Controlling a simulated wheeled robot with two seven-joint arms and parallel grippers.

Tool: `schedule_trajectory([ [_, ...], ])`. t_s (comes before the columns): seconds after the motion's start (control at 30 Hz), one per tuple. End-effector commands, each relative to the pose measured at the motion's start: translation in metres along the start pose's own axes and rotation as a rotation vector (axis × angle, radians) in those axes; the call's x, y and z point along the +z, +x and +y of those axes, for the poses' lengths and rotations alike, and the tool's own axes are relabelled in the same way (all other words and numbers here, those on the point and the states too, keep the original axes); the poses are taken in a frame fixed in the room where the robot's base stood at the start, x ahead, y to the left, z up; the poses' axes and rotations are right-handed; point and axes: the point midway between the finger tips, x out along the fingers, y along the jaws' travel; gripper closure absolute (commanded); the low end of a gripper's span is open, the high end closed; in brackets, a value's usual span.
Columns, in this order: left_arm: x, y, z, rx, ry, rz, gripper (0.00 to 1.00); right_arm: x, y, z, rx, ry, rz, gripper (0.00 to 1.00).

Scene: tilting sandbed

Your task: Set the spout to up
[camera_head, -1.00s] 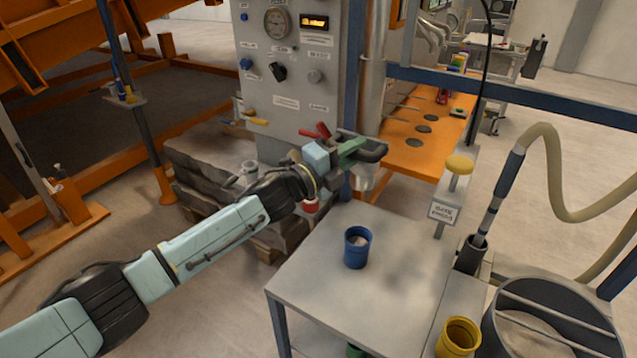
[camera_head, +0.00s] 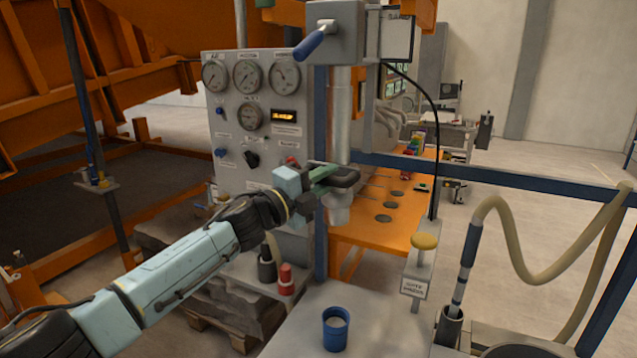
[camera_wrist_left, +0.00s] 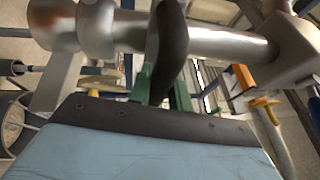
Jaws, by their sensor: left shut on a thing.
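The spout (camera_head: 340,212) is a grey metal pipe end that points down below a vertical pipe (camera_head: 342,120) under a grey box with a blue handle. In the left wrist view the metal spout (camera_wrist_left: 215,42) runs across the top, with its flared end at the left. My left gripper (camera_head: 340,180), with green and black fingers, is shut on the spout just above its lower end. The fingers hide part of the metal there. In the left wrist view a dark finger (camera_wrist_left: 172,45) crosses in front of the pipe. My right gripper is not in view.
A grey table (camera_head: 300,335) with a blue cup (camera_head: 335,328) lies below. A panel with gauges (camera_head: 247,120) stands behind the arm. A yellow knob (camera_head: 425,242) on a post and a blue rail (camera_head: 500,178) are at the right. A hose (camera_head: 545,265) hangs beyond.

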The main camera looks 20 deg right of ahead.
Motion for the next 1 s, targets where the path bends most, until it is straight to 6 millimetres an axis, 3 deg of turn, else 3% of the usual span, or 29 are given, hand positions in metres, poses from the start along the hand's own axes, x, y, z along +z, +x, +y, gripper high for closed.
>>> schedule_trajectory([
  [0.03,0.0,0.002,-0.011,-0.015,0.001,0.003,1.0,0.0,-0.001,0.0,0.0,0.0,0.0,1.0],
  [0.13,0.001,0.001,-0.011,-0.015,0.001,0.001,1.0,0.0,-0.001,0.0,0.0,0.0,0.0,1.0],
  [0.17,0.001,0.001,-0.011,-0.015,0.002,0.001,0.79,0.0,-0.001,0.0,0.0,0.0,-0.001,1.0],
  [0.33,0.001,0.001,-0.009,-0.013,0.002,0.0,0.59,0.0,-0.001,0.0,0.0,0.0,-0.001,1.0],
  [0.73,0.002,-0.005,-0.005,-0.006,0.004,-0.002,0.59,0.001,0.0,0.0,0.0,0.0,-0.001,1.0],
  [1.0,0.002,-0.033,-0.003,-0.005,0.004,-0.003,0.59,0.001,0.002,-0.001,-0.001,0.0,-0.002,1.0],
])
